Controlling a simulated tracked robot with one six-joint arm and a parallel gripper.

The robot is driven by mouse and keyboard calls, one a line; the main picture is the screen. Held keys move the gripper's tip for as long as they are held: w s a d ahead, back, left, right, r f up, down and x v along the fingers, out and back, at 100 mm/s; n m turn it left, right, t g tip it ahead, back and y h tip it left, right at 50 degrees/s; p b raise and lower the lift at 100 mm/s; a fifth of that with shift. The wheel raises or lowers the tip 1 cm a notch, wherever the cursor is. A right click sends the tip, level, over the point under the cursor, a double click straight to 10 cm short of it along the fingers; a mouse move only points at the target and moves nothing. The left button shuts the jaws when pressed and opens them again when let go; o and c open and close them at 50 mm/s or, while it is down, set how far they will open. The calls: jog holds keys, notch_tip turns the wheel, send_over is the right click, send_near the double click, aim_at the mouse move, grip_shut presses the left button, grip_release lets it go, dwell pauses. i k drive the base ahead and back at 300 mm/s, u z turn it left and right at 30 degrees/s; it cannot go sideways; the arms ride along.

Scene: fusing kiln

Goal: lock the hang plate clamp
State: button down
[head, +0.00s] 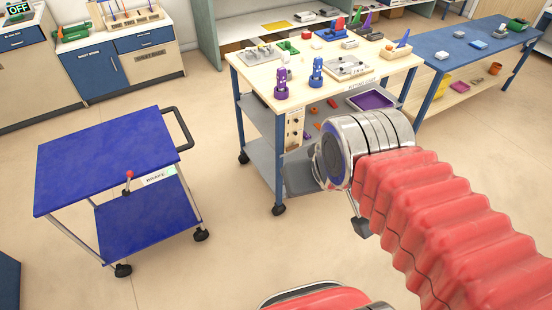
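A pale upright plate (294,130) with dark round marks hangs on the near end of the wooden-topped cart (262,83), beside its blue leg. It may be the hang plate, but I cannot make out a clamp on it or whether one is locked. My arm, in a red ribbed sleeve, reaches in from the lower right to a shiny metal wrist.
A blue cart (95,160) with a red-knobbed brake lever (129,177) stands at left. Purple and blue pieces and several fixtures crowd the wooden cart top. A blue table (470,48) stands at right, cabinets at back left. The floor between the carts is clear.

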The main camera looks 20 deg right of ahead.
aim_at(295, 146)
jog(key=u, duration=0.45)
jog(key=i, duration=1)
